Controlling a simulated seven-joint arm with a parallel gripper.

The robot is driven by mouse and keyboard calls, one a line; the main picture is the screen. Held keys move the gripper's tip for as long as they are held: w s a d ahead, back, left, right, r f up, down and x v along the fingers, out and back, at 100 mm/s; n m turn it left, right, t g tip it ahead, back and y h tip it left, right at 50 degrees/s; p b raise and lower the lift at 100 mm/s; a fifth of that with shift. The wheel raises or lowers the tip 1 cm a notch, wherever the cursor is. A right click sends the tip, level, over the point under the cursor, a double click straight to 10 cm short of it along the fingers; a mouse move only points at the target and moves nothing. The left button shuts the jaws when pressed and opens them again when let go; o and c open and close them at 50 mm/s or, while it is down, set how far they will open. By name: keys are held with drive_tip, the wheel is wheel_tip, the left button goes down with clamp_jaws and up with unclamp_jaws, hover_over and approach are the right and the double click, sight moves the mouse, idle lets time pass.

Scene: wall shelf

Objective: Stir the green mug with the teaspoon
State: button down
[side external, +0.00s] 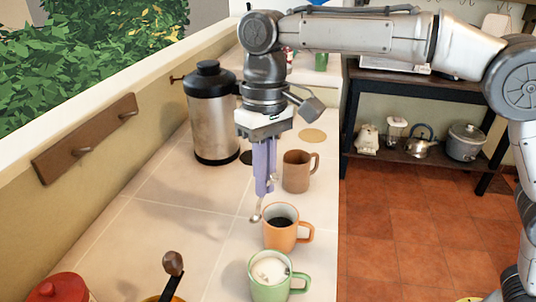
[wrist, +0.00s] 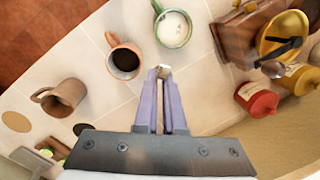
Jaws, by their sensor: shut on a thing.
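The green mug (side external: 268,281) stands at the front of the counter with pale, frothy liquid in it. It also shows at the top of the wrist view (wrist: 173,28). The teaspoon (side external: 256,216) points downward from my gripper (side external: 264,190), its bowl at the lower end. My gripper is shut on the teaspoon's handle. The spoon's bowl hangs beside the orange mug, to its left in the side view, and apart from the green mug. In the wrist view my gripper (wrist: 161,100) points toward the gap below the green mug, with the spoon's end (wrist: 164,73) between the fingertips.
An orange mug (side external: 281,235) with dark liquid stands just behind the green mug. A brown mug (side external: 296,180) and a steel urn (side external: 213,125) stand farther back.

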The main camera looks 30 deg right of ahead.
drive_tip(key=s+a+r+g, duration=0.1)
drive_tip(key=s+r, duration=0.2)
drive_tip(key=s, duration=0.3)
drive_tip(key=shift+a+n, duration=0.3)
drive_tip(key=shift+w+r, duration=0.1)
drive_tip(key=w+d+x, duration=0.1)
drive_tip(key=w+x, duration=0.1)
drive_tip(key=x, duration=0.8)
drive_tip(key=shift+f, duration=0.25)
idle(0.5)
drive_tip(key=shift+s+d, duration=0.1)
drive_tip(key=shift+s, duration=0.1)
